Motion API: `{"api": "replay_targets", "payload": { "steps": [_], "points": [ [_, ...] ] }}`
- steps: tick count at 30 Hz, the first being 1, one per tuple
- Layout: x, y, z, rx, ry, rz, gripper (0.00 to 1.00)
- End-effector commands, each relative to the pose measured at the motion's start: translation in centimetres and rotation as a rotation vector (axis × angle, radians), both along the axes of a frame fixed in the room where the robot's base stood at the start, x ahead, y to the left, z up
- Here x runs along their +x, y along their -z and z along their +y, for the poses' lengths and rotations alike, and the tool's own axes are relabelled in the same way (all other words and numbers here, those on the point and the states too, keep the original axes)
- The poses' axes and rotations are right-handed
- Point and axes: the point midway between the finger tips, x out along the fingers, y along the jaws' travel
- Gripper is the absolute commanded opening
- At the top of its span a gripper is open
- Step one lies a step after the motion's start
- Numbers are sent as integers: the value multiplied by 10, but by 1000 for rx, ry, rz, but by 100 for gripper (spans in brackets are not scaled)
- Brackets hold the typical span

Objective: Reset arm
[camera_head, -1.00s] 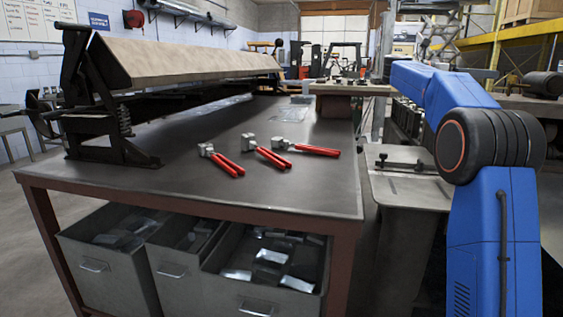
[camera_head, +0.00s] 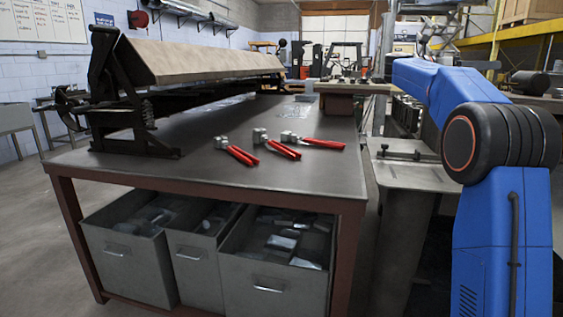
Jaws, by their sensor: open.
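My blue arm (camera_head: 502,225) stands at the right side of the head view. Its black joint (camera_head: 507,138) is at mid-height, and a blue link (camera_head: 432,85) reaches from there up and away to the left. My gripper cannot be made out; the far end of the arm does not show it. The arm appears clear of the workbench (camera_head: 225,178), which is to its left.
Several red-handled hand tools (camera_head: 322,143) lie on the bench. A long bending brake (camera_head: 190,65) stands at its back left. Metal bins (camera_head: 265,285) with scrap sit underneath. A smaller metal table (camera_head: 408,172) stands beside my arm. Open floor (camera_head: 35,240) lies at left.

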Motion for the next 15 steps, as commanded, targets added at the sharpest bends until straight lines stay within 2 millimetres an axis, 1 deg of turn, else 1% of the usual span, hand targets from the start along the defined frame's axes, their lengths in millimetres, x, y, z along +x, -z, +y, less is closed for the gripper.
{"api": "replay_targets", "payload": {
  "steps": [5,10,14,15],
  "points": [
    [1,-21,4,-54,-81,71,53],
    [5,-44,13,-130,-187,175,53],
    [8,-65,28,-220,-297,300,53],
    [9,-72,35,-257,-339,351,53]
  ]
}}
